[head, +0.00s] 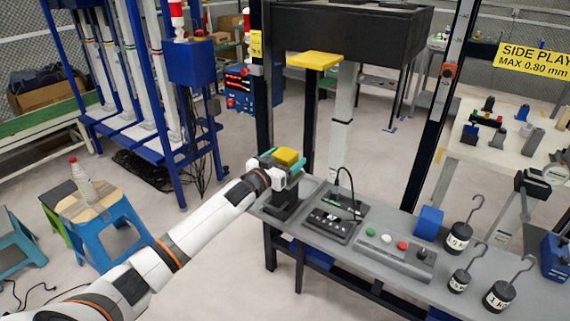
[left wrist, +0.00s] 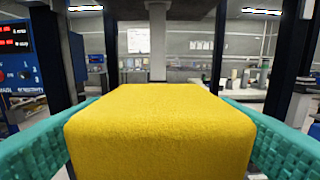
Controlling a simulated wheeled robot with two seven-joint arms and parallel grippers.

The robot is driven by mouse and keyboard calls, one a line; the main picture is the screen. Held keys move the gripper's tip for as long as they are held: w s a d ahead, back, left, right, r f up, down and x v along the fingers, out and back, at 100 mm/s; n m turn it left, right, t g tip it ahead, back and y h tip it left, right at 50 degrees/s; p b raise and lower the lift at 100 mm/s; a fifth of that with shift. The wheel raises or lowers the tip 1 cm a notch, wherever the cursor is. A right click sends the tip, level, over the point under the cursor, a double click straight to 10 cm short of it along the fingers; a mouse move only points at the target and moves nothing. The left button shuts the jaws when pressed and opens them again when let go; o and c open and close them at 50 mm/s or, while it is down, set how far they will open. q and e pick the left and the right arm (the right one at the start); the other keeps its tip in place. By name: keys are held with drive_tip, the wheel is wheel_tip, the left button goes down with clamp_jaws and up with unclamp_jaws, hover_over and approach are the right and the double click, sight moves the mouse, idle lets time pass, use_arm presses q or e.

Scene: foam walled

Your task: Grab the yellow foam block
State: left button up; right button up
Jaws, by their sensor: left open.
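The yellow foam block (head: 289,156) sits between the teal fingers of my left gripper (head: 281,163), at the left end of the grey bench. In the left wrist view the block (left wrist: 160,125) fills the middle, with one teal finger at each side. My left gripper (left wrist: 160,120) is open around the block. The block's front part hides the inner ends of the fingers, so any contact is hard to tell. A black stand (head: 284,204) is below the gripper; what bears the block is hidden. My right gripper is not in view.
A dark upright (head: 264,110) stands just behind the gripper. A yellow plate (head: 314,60) hangs above.

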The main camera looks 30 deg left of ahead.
use_arm(q)
drive_tip(key=c, duration=1.1)
drive_tip(key=shift+o, duration=0.2)
